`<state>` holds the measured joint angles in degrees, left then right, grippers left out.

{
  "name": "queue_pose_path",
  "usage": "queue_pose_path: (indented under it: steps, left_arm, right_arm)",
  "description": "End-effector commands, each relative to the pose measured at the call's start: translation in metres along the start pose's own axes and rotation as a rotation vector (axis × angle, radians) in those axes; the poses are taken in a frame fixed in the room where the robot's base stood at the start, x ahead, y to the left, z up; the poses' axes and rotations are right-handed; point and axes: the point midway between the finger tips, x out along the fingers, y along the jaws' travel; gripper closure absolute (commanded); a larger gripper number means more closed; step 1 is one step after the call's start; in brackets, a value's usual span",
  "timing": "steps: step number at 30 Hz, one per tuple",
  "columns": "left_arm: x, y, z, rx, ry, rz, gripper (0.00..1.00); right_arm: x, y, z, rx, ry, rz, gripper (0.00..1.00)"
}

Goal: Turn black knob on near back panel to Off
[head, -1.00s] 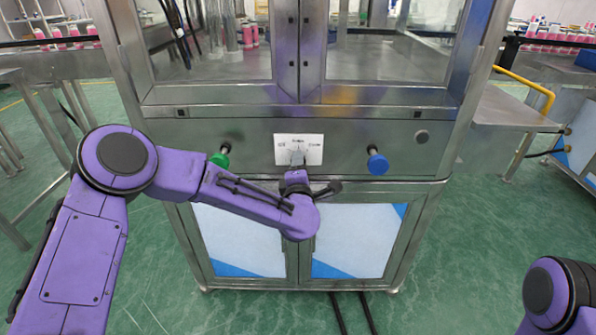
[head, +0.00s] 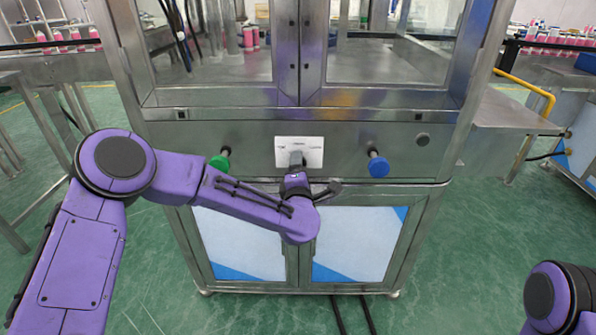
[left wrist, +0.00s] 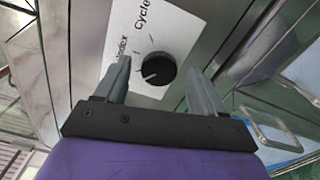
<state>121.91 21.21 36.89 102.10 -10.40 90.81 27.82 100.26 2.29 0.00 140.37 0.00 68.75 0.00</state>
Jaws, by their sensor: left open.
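The black round knob (left wrist: 158,69) sits on a white label plate (left wrist: 177,30) with the words "Cycle" and, partly hidden, "Index". Its white pointer line is toward the left in the left wrist view. My left gripper (left wrist: 160,66) is open, with one finger on each side of the knob in that view; I cannot tell whether either touches it. In the head view my left gripper (head: 296,159) is in front of the white plate (head: 314,151) and hides the knob. My right gripper is out of view.
A green knob (head: 220,162) is left of the plate and a blue knob (head: 378,166) is right of it, both sticking out of the steel panel (head: 250,142). A small round fitting (head: 422,139) is further right. Glass doors are above and cabinet doors below.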

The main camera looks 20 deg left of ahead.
Motion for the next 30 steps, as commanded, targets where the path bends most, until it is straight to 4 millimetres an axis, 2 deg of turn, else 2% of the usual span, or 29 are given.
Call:
queue_pose_path:
  steps: [5,12,15,20,30]
  left_arm:
    - [-0.020,0.000,0.002,0.001,-0.005,-0.001,0.31]
    - [-0.078,-0.001,0.001,0.003,-0.004,-0.001,0.31]
    - [-0.095,-0.001,0.000,0.002,-0.003,-0.001,0.31]
    - [-0.106,0.000,0.000,0.001,0.000,0.000,0.31]
    - [-0.106,0.000,-0.001,0.000,0.000,0.000,0.31]
  right_arm:
    - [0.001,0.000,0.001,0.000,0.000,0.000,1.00]
    - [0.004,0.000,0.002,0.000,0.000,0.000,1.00]
    - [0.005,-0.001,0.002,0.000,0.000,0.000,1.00]
    - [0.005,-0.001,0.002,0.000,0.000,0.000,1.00]
    - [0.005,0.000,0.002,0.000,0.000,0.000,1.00]
